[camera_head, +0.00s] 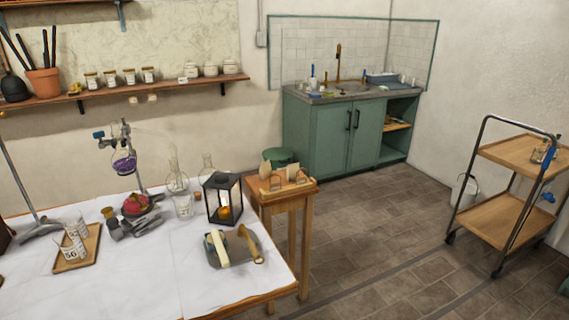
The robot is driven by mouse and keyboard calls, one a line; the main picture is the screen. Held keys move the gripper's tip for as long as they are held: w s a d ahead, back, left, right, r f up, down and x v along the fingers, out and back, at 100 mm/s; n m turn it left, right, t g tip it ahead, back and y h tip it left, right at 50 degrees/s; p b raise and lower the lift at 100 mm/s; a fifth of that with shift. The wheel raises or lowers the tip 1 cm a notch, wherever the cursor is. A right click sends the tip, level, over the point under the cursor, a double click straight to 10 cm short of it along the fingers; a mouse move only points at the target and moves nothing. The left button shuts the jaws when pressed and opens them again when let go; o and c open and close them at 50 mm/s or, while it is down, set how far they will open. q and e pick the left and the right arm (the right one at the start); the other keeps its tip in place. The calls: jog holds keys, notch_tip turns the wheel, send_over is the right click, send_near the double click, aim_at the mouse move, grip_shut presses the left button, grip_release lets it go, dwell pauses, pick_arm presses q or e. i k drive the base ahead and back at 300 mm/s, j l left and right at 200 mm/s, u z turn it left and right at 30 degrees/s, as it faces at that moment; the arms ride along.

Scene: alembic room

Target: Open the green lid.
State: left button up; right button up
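A round dark green top (280,155), which looks like a lid, shows on the floor area in front of the wall, behind the small wooden stand. It looks closed. The stand and the things on it hide its lower part, so I cannot tell what kind of container it covers. Neither of my grippers is in view.
A white-topped table (150,285) with glassware, a black lantern (222,198) and a grey tray fills the near left. The wooden stand (283,189) adjoins its right end. A green cabinet (330,139) stands behind, a wheeled cart (497,218) at right. Open tiled floor lies between.

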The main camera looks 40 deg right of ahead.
aim_at(279, 154)
jog(key=i+l+z, duration=0.25)
jog(key=l, duration=0.15)
jog(key=l+z, duration=0.25)
jog(key=l, duration=0.15)
jog(key=i+l+z, duration=0.25)
jog(key=l+z, duration=0.15)
jog(key=i+l+z, duration=0.3)
jog(key=z, duration=0.15)
jog(key=i+l+z, duration=0.5)
jog(key=i+z, duration=0.3)
jog(key=i+u, duration=0.2)
jog(key=i, duration=0.3)
jog(key=i+u, duration=0.2)
jog(key=i, duration=0.25)
jog(key=i+l+u, duration=0.25)
jog(key=i, duration=0.25)
jog(key=i+l+u, duration=0.2)
jog(key=i, duration=0.25)
jog(key=j, duration=0.1)
